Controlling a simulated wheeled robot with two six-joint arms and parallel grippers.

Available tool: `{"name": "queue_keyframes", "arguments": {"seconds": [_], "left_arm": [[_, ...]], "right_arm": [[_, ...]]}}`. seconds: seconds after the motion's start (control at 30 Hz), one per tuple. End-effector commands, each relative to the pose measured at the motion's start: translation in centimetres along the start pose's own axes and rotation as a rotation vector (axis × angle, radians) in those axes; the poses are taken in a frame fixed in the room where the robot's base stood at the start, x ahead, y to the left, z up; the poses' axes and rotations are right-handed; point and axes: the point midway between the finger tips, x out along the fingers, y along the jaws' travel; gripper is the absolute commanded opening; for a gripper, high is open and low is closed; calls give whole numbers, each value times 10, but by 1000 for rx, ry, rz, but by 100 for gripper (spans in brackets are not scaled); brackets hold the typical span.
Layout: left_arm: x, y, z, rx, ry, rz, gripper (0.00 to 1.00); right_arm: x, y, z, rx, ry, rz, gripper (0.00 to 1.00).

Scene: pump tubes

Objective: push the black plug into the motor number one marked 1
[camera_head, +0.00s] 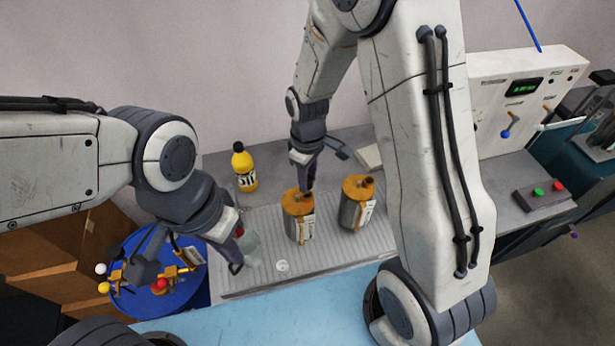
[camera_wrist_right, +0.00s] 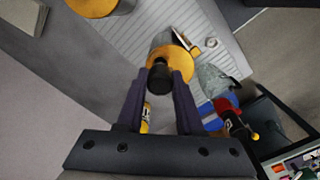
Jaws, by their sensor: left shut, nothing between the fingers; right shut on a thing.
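Two metal motors with orange tops stand on the ribbed grey tray. The left motor (camera_head: 299,228) is under my right gripper (camera_head: 309,188), and the other motor (camera_head: 352,214) stands to its right. The number on their labels is too small to read. In the right wrist view the black plug (camera_wrist_right: 160,76) sits between the fingertips of my right gripper (camera_wrist_right: 161,82), which is shut on it. The plug is over the orange top of the left motor (camera_wrist_right: 181,54); I cannot tell how deep it sits. My left gripper (camera_head: 234,262) is shut and empty, low at the tray's left part.
A greenish glass vessel (camera_head: 251,247) stands close to my left gripper. A yellow bottle (camera_head: 244,168) is behind the tray (camera_head: 345,249). A blue round stand (camera_head: 152,302) with coloured knobs is at left, and a control panel (camera_head: 518,95) at right.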

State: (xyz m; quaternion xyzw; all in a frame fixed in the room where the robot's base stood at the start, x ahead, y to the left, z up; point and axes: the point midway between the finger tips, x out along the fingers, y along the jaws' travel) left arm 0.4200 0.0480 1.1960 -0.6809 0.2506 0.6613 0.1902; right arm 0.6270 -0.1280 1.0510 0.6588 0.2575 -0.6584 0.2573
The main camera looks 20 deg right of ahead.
Motion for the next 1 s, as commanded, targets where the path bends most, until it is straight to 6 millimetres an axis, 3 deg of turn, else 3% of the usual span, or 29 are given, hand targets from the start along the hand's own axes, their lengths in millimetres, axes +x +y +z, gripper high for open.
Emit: {"name": "queue_keyframes", "arguments": {"seconds": [1.0], "left_arm": [[13,-1,1,0,0,0,0]], "right_arm": [[18,0,0,0,0,0,0]]}}
